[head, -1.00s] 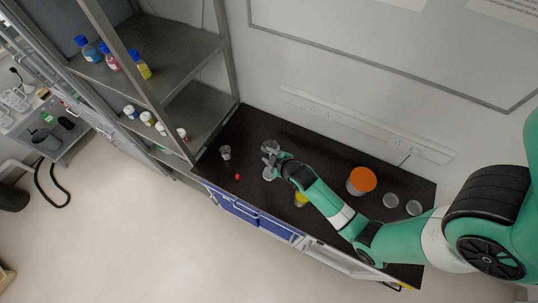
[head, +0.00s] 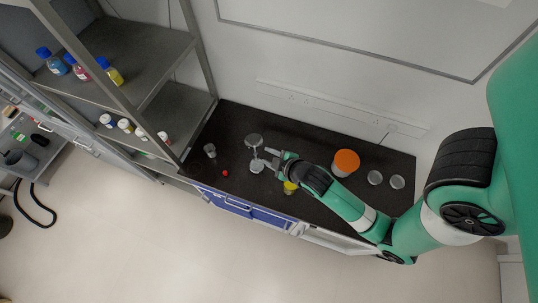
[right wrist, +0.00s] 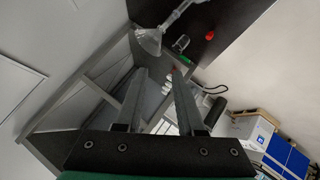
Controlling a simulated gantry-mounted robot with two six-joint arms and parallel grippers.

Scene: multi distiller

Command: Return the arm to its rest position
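My right arm reaches in from the right over the dark bench top (head: 225,125) in the head view. My right gripper (head: 268,157) is open, with its fingertips just right of a piece of clear glassware (head: 254,141) with a round top and a round base. In the right wrist view the two fingers of the gripper (right wrist: 158,73) stand apart with nothing held between them. The glassware (right wrist: 150,40) shows beyond the fingertips there, apart from them. My left gripper is not in view.
A small beaker (head: 210,150) and a red object (head: 225,173) lie left of the glassware. An orange-lidded jar (head: 345,163) and two clear round items (head: 375,177) stand to the right. A yellow item (head: 290,187) is partly hidden under my arm. Shelves with bottles (head: 110,72) stand left.

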